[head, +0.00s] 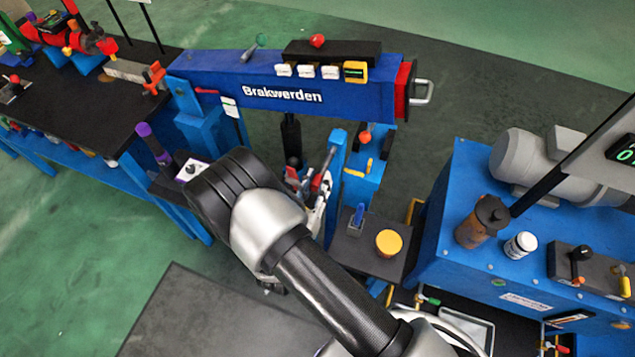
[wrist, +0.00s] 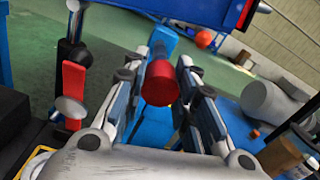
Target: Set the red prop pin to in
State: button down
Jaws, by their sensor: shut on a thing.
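The red prop pin (wrist: 161,84) shows in the wrist view as a red cylinder with a round end facing the camera. It sits in front of a blue post (wrist: 163,42). My gripper (wrist: 168,72) has one finger on each side of the pin and is shut on it. How deep the pin sits in the post cannot be told, as its far end is hidden. In the head view my arm covers most of my gripper, and the pin cannot be made out with certainty.
A blue boom (head: 220,85) marked "Brakwerden" spans above the work spot. A red-handled lever (wrist: 74,85) stands left of my fingers in the wrist view. A blue bench (head: 455,205) with a grey motor (head: 530,160) stands right. Open floor (head: 80,250) lies at lower left.

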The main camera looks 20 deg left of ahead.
aim_at(333, 148)
jog(key=w, duration=0.3)
jog(key=w+b, duration=0.1)
jog(key=w, duration=0.4)
jog(key=shift+w+d, duration=0.35)
jog(key=shift+w, duration=0.05)
jog(key=c, duration=1.5)
grip_release()
jog(key=shift+o, duration=0.9)
jog(key=shift+s+a, duration=0.1)
jog(key=shift+s, duration=0.4)
jog(key=shift+o, duration=0.4)
jog(key=s, duration=1.1)
jog(key=shift+a, duration=0.3)
